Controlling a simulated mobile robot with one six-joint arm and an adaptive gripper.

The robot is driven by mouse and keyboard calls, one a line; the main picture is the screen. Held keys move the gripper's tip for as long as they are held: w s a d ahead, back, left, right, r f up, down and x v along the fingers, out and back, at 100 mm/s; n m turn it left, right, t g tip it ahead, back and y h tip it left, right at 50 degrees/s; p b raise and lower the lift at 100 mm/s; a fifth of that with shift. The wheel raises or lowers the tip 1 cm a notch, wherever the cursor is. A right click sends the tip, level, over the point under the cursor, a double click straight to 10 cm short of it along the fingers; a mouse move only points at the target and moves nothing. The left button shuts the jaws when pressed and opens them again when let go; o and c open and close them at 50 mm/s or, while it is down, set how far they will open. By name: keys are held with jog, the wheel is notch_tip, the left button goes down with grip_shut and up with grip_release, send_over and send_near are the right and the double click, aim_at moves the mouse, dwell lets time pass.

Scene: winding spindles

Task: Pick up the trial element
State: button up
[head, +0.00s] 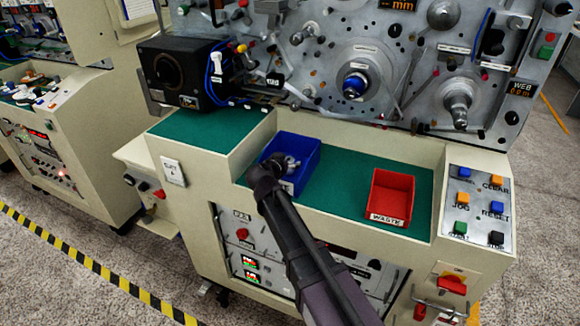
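My arm reaches up from the lower edge of the head view. My gripper (291,162) is at the blue bin (307,163) on the green work surface of the winding machine, over or inside its opening. The gripper is small and partly hidden by my own wrist, so I cannot tell whether its fingers are open or shut or hold anything. I cannot make out a trial element for certain. A spindle with a blue hub (353,86) sits on the grey machine face above, and a bare metal spindle (457,101) is to its right.
A red bin (392,196) labelled WASTE stands on the green surface (345,185) to the right. A button panel (480,207) is at the far right. A black box unit (185,72) stands on the raised left ledge. Green surface between the bins is clear.

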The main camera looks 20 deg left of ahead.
jog(key=c, duration=1.2)
jog(key=shift+r, duration=0.15)
notch_tip(320, 180, up, 10)
jog(key=p, duration=1)
